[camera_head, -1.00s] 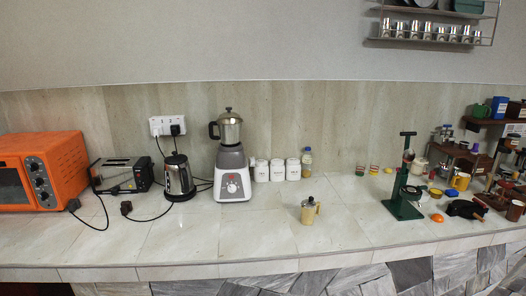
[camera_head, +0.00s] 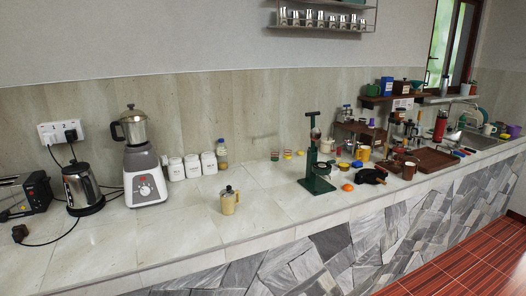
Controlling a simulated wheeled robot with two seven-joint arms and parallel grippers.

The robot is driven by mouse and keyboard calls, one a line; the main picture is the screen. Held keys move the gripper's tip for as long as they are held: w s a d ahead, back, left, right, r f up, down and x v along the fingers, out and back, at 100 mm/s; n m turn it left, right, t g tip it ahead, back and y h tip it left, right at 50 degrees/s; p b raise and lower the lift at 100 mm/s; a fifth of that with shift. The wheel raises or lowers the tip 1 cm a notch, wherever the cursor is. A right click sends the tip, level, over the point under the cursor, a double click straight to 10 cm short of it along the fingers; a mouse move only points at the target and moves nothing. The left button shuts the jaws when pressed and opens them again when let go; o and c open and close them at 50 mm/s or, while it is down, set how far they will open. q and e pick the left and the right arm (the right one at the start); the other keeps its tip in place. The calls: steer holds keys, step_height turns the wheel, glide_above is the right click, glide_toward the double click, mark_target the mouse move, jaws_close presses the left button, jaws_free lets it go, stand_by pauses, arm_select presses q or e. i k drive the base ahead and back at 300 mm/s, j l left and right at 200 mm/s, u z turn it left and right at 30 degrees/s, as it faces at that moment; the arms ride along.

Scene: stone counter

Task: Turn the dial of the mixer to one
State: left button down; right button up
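The mixer (camera_head: 143,165) stands on the counter left of centre in the head view. It has a grey and white base with a metal jar and a dark handle on top. Its round dial (camera_head: 145,190) is on the front of the base, facing me; the mark it points to is too small to read. Neither of my grippers is in view.
A kettle (camera_head: 81,188) stands left of the mixer, with a toaster (camera_head: 25,196) further left and cables between them. White canisters (camera_head: 192,166) stand to its right. A cream pot (camera_head: 229,201) and a green press (camera_head: 314,170) stand further right. The counter front before the mixer is clear.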

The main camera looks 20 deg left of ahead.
mark_target(145, 191)
steer(key=u, duration=1.25)
